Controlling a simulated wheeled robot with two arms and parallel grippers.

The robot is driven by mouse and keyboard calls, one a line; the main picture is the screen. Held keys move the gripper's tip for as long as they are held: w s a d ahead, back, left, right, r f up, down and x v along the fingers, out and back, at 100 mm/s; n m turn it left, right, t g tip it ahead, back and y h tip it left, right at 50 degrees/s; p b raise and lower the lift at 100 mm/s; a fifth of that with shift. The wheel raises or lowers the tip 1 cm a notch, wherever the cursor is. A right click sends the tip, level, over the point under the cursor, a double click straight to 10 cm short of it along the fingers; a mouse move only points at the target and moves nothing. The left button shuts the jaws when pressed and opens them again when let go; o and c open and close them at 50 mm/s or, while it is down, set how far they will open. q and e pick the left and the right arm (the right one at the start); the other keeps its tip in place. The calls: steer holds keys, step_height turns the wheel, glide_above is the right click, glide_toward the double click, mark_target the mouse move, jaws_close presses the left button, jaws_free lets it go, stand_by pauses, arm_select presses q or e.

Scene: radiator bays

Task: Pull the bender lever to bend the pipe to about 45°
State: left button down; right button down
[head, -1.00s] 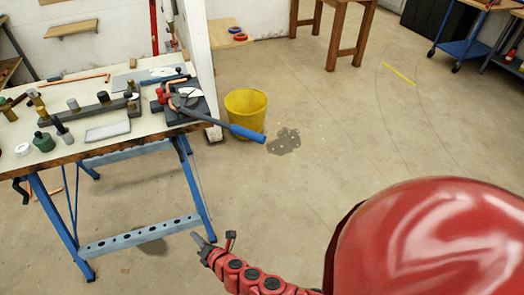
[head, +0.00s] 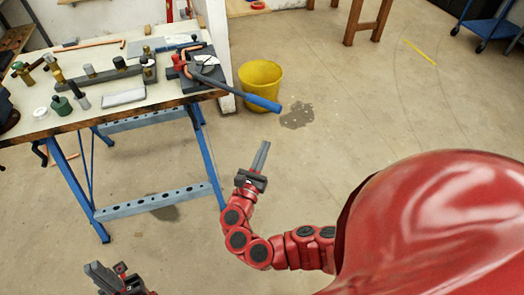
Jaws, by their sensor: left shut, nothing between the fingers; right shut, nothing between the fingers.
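The pipe bender (head: 197,62) sits at the right end of the workbench. Its lever (head: 250,97) has a blue handle that sticks out past the bench edge to the lower right. A copper-coloured pipe (head: 187,60) shows in the bender; its bend angle is too small to tell. My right gripper (head: 261,157) is shut and empty. It points up in the picture, below the blue handle and apart from it. My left gripper (head: 101,276) is shut and empty at the bottom left, below the bench and touching nothing.
A yellow bucket (head: 260,84) stands on the floor behind the handle. A dark stain marks the floor.

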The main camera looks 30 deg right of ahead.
mark_target(278, 113)
steer(key=p+x, duration=0.2)
steer(key=x, duration=0.7)
steer(key=shift+w+d+r+p, duration=0.1)
steer(key=shift+w+d+p, duration=0.05)
steer(key=shift+p, duration=0.15)
steer(key=shift+w+d, duration=0.3)
steer(key=w+d, duration=0.1)
steer(key=d, duration=0.5)
steer(key=shift+w, duration=0.25)
